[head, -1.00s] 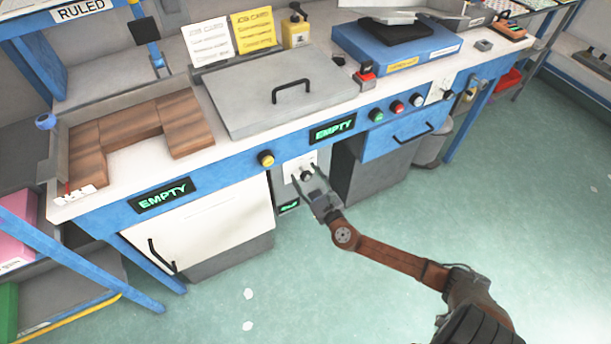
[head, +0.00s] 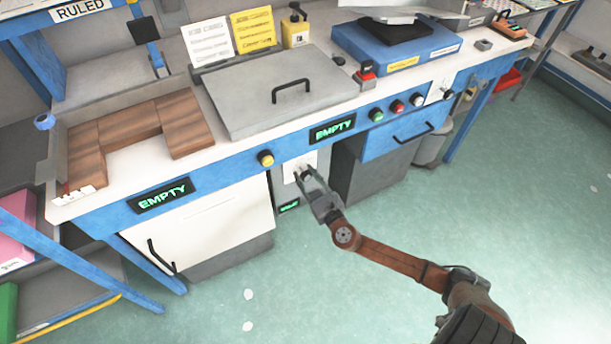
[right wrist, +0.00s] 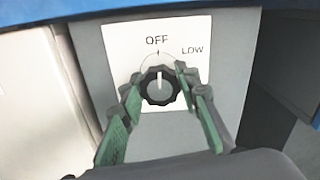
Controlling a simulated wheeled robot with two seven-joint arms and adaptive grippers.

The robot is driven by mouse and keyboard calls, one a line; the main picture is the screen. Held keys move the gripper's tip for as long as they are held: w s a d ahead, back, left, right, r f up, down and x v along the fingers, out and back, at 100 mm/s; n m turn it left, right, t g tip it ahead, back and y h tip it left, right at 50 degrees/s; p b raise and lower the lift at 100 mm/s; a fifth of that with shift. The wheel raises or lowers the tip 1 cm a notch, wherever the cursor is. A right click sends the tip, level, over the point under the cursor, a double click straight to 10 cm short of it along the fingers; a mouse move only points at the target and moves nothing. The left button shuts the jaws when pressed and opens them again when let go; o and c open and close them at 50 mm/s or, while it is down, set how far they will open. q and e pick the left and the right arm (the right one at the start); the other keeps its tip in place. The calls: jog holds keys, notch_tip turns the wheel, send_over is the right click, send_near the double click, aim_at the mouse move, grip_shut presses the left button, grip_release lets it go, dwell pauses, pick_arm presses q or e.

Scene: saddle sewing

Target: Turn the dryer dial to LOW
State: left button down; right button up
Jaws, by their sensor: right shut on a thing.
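The dryer dial (right wrist: 158,89) is a black knob with a white pointer line on a white plate (right wrist: 125,40). The pointer is straight up toward OFF; the LOW mark is to its upper right. My right gripper (right wrist: 158,92) has its green-padded fingers on both sides of the knob and is shut on it. In the head view my right gripper (head: 307,174) reaches the dial plate (head: 297,160) below the bench front, and its fingers partly hide the dial. My left gripper is not in view.
The blue bench front carries a yellow button (head: 265,158) above left of the dial and two EMPTY displays. A small green display (head: 289,206) sits below the dial. A white cabinet door (head: 205,240) stands left and a grey cabinet (head: 370,185) right. The floor in front is clear.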

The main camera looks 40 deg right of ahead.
jog(key=shift+f+m+b, duration=0.15)
jog(key=shift+m+b, duration=0.15)
jog(key=shift+m, duration=1.3)
jog(key=m+b, duration=0.1)
jog(key=m, duration=0.1)
jog(key=shift+m, duration=0.4)
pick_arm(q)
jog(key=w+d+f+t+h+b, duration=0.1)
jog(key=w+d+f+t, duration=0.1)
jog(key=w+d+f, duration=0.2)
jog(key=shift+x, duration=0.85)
pick_arm(e)
jog(key=m, duration=0.4)
jog(key=shift+m, duration=0.4)
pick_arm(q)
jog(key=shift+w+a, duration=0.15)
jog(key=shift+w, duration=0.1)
pick_arm(e)
jog(key=o, duration=1.2)
jog(key=v, duration=1.2)
